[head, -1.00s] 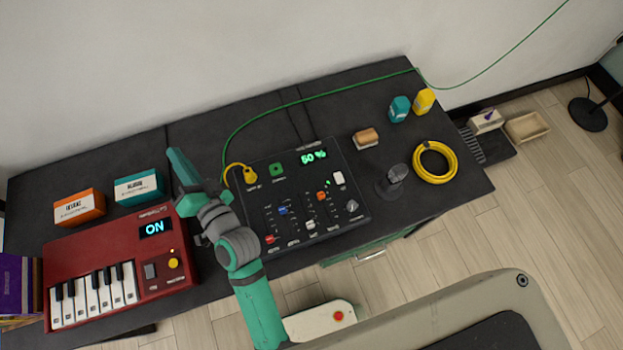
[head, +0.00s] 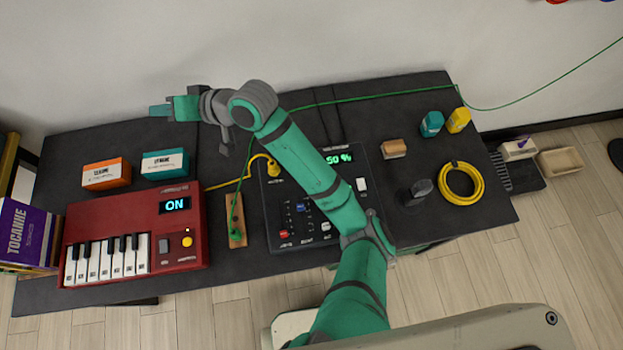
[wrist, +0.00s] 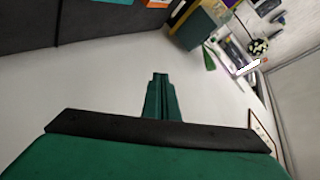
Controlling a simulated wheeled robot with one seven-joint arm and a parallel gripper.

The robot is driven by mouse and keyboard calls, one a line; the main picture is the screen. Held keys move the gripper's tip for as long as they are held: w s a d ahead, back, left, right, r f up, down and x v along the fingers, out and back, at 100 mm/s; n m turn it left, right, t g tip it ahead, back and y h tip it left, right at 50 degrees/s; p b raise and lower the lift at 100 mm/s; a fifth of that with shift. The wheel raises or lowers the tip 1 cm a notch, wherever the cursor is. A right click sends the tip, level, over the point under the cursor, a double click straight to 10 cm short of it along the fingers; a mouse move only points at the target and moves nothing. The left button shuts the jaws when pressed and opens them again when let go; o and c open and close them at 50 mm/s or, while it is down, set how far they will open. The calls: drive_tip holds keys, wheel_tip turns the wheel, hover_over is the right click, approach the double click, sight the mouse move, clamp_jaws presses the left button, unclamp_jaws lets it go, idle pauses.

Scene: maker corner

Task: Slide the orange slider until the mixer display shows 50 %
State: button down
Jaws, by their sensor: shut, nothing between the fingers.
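The black mixer (head: 290,240) lies on the dark bench, and its green display (head: 340,159) reads 50 %, with its left edge close to my arm. My arm crosses over the mixer and hides its middle, including the orange slider. The blue slider (head: 300,208) and the red slider (head: 284,233) show left of the arm. My gripper (head: 158,110) is raised at the far left, well apart from the mixer. Its fingers (wrist: 160,82) are together and empty in the wrist view.
A red keyboard (head: 185,250) showing ON stands left of the mixer. A wooden strip (head: 236,236) with a green plug lies between them. Orange (head: 106,174) and teal (head: 165,164) boxes stand behind the keyboard. A yellow cable coil (head: 460,181) and a dark knob-like object (head: 419,191) lie to the right.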

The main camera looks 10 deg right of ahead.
drive_tip(key=s+d+f+g+h, duration=0.2)
drive_tip(key=d+f+h, duration=0.25)
drive_tip(key=d, duration=0.45)
drive_tip(key=s+d+f+g+h, duration=0.1)
drive_tip(key=d+f+g+h, duration=0.3)
drive_tip(key=d, duration=0.5)
drive_tip(key=s+d+f+m+g+h, duration=0.15)
drive_tip(key=s+d, duration=0.25)
drive_tip(key=d, duration=0.6)
drive_tip(key=s+d+m+g+h, duration=0.1)
drive_tip(key=s+d+h, duration=0.2)
drive_tip(key=d, duration=0.7)
drive_tip(key=x, duration=0.8)
drive_tip(key=shift+f, duration=0.35)
drive_tip(key=s, duration=0.1)
drive_tip(key=s+f, duration=0.1)
drive_tip(key=s, duration=0.1)
drive_tip(key=shift+d, duration=0.1)
drive_tip(key=shift+s, duration=0.6)
drive_tip(key=shift+s, duration=0.65)
